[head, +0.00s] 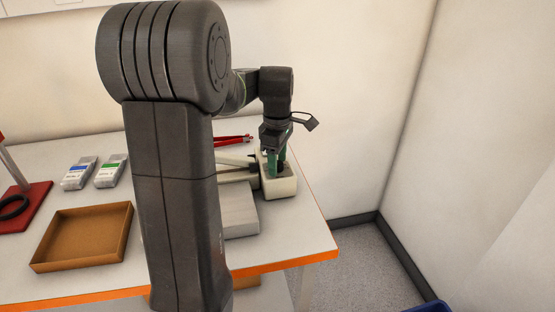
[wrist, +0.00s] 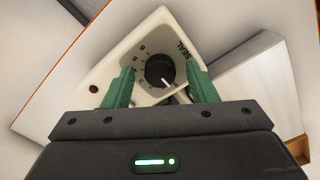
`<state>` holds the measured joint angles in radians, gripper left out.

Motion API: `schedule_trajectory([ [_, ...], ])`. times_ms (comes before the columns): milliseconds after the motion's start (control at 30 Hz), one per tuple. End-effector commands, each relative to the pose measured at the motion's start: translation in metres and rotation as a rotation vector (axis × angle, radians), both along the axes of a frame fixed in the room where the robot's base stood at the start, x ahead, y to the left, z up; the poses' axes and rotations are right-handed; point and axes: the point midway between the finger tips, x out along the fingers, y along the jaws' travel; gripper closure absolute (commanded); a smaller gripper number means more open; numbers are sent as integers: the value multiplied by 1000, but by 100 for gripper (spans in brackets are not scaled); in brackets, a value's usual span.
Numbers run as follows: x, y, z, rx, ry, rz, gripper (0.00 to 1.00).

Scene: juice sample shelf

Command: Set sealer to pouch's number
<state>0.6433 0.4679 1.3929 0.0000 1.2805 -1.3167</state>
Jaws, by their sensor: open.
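The sealer is a cream box (head: 284,187) at the right end of the table. The wrist view shows its top (wrist: 146,42), with the word SEAL, small numbers and a black dial knob (wrist: 159,68). The knob's white mark points to the lower right in that view; the number it stands at is not readable. My gripper (head: 277,158) is over the sealer, pointing down. Its green fingers (wrist: 160,78) are open, one on each side of the knob, with gaps visible.
A brown tray (head: 84,264) lies empty at the front left. A red stand (head: 22,211) is at the left edge. A red-handled tool (head: 234,140) lies behind the sealer. My arm hides the table's middle. Walls stand behind and right.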

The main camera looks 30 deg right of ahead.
Motion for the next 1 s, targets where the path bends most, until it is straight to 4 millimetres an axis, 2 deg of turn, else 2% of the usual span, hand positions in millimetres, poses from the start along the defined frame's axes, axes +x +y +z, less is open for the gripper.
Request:
schedule_trajectory([
  [233,0,0,-1,0,0,0,48],
  [467,0,0,0,0,0,0,93],
  [767,0,0,1,1,1,-29,92],
  [1000,0,0,2,0,1,-153,92],
])
